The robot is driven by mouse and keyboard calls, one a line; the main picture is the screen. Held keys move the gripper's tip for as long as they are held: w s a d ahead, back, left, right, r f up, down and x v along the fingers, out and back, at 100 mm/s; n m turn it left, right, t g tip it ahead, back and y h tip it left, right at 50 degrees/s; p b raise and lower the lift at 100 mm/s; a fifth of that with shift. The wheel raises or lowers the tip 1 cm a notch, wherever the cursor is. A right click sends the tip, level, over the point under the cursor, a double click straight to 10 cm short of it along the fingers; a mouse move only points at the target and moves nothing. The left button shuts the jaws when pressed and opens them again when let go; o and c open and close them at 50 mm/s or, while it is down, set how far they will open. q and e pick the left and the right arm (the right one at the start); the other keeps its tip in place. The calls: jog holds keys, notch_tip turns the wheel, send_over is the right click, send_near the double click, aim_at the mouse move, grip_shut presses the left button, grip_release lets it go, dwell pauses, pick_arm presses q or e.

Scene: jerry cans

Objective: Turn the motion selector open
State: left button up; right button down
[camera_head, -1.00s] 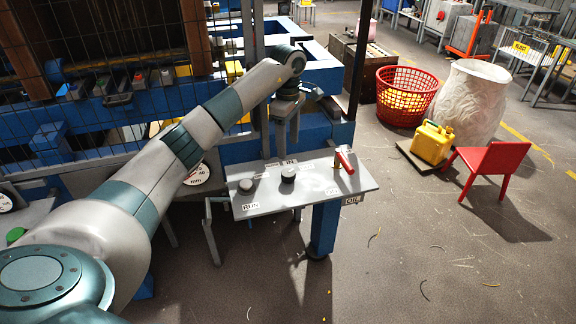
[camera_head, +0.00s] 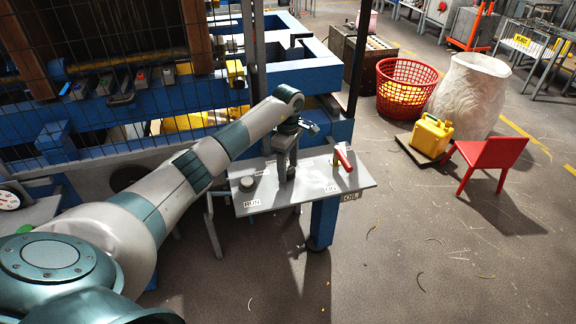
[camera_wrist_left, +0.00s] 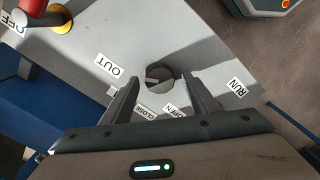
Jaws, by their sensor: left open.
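The motion selector appears to be the round dark knob (camera_wrist_left: 162,75) on the grey control panel (camera_wrist_left: 205,40), with a light pointer mark on its top. CLOSE and OPEN labels lie below it in the left wrist view. My left gripper (camera_wrist_left: 160,82) is open, one finger on each side of the knob; I cannot tell whether they touch it. In the head view my left gripper (camera_head: 286,172) points down over the middle of the panel (camera_head: 318,186) and hides the knob there. My right gripper is not in view.
A wire fence and blue frame (camera_head: 305,74) stand behind.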

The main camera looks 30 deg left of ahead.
pick_arm(q)
jog(key=c, duration=1)
jog(key=shift+c, duration=0.2)
